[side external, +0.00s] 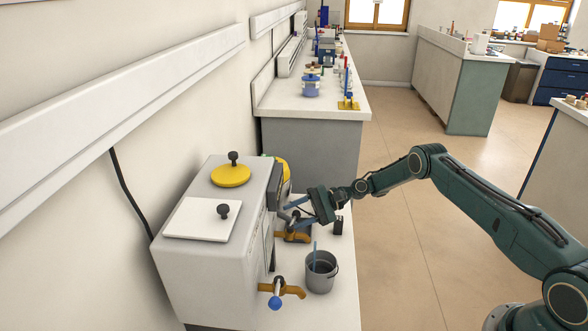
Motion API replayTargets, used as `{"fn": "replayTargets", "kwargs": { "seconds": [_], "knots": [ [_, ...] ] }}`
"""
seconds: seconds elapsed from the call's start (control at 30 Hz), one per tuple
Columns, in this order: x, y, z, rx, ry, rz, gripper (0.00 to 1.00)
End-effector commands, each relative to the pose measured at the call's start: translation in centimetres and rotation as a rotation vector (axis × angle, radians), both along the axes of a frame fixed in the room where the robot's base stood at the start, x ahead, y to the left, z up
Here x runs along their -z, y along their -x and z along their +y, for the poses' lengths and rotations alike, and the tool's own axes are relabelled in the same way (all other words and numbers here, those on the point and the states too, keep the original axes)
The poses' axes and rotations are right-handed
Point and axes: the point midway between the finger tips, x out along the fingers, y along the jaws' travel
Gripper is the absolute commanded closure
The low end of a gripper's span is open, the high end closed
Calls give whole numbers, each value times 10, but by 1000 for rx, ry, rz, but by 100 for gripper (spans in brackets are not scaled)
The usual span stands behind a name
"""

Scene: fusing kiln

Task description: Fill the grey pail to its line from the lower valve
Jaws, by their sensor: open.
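The grey pail (321,283) stands upright on the white counter beside the boxy unit. A thin blue strip rises from inside it; the fill line and level cannot be made out. A brass tap (290,290) with a blue ball knob (275,302) is on the unit's near side, its spout end close to the pail's left wall. A second brass tap (296,238) is farther back. I cannot tell which is the lower valve. My gripper (289,211) is open and empty, right by the farther tap; whether it touches is unclear.
The pale unit (190,265) carries a yellow round lid (231,175) and a white square lid (203,219), both with black knobs. A small black object (338,225) stands behind the pail. The counter (340,305) right of the pail is clear but narrow.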

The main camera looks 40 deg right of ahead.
Motion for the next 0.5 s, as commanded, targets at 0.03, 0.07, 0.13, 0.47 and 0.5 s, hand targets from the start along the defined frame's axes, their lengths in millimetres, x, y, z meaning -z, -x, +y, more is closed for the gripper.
{"fn": "replayTargets", "kwargs": {
  "seconds": [0.03,0.07,0.13,0.47,0.5],
  "knots": [
    [0,0,0,4,0,0,55],
    [0,0,0,6,-1,-1,55],
    [0,1,0,15,-2,0,55],
    [-1,4,-2,84,-5,0,55],
    [-1,4,-3,95,-3,0,55]
  ]
}}
